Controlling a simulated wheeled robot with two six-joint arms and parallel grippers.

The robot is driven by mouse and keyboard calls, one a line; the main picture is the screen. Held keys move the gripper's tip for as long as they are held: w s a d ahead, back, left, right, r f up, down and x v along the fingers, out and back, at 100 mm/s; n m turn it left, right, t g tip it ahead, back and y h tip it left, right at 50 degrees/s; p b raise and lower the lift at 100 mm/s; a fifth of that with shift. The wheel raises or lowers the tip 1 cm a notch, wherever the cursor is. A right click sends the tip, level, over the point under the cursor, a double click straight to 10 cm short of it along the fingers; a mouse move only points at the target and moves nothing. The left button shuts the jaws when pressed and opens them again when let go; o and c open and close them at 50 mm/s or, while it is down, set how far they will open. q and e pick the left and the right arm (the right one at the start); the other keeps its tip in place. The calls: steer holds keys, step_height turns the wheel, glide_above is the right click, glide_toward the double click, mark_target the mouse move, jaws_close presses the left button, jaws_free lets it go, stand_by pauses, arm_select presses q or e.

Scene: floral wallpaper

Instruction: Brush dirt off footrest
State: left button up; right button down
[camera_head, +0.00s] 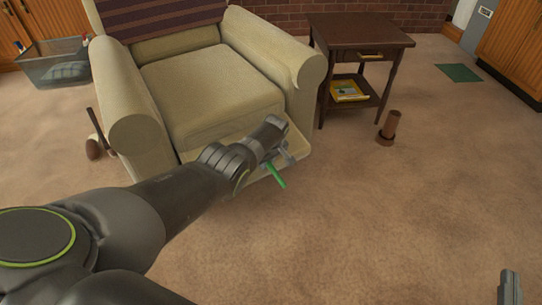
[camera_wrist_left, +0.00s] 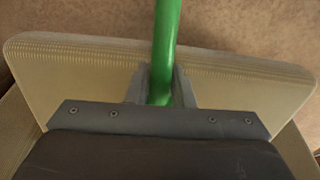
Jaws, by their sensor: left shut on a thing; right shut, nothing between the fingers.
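The beige footrest (camera_head: 297,150) sticks out low at the front of the armchair (camera_head: 212,90); in the left wrist view its ribbed-edged panel (camera_wrist_left: 75,75) lies under my gripper. My left gripper (camera_head: 279,160) is over the footrest, shut on a green handle (camera_head: 275,175). In the left wrist view the handle (camera_wrist_left: 166,40) passes between the fingers and runs past the footrest's edge. The brush end is hidden, and I cannot make out dirt on the panel. My right gripper (camera_head: 511,290) is shut and empty at the bottom right, only partly in view.
A dark side table (camera_head: 360,32) with a yellow book (camera_head: 348,90) on its shelf stands right of the chair. A brown cylindrical object (camera_head: 389,127) is on the carpet. A grey bin (camera_head: 60,67) stands at the back left. The carpet (camera_head: 400,210) in front is clear.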

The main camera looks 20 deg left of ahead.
mark_target(257, 172)
arm_select(q)
steer(key=shift+s+a+r+p, duration=0.1)
steer(key=shift+s+a+p, duration=0.35)
steer(key=shift+p, duration=0.4)
steer(key=shift+s+a+r+p, duration=0.1)
steer(key=shift+s+a+p, duration=0.1)
steer(key=shift+s+p, duration=0.5)
steer(key=shift+s+a+p, duration=0.25)
steer(key=shift+s+p, duration=0.05)
steer(key=shift+p, duration=0.45)
steer(key=shift+s+a+f, duration=0.15)
steer(key=shift+f, duration=0.05)
steer(key=s+p, duration=0.1)
steer(key=a+p, duration=0.1)
steer(key=p, duration=0.1)
steer(key=shift+s+a+r, duration=0.1)
steer(key=shift+s+r, duration=0.1)
steer(key=shift+s, duration=0.2)
steer(key=shift+s+a+f+p, duration=0.15)
steer(key=shift+s+a+p, duration=0.2)
steer(key=shift+s+p, duration=0.1)
steer(key=shift+s+a+p, duration=0.35)
steer(key=shift+s+p, duration=0.2)
steer(key=shift+p, duration=0.05)
steer(key=shift+s+a+p, duration=0.3)
steer(key=shift+s+p, duration=0.2)
steer(key=shift+p, duration=0.1)
steer(key=shift+s+a, duration=0.15)
steer(key=shift+s, duration=0.05)
steer(key=shift+s+a+f, duration=0.1)
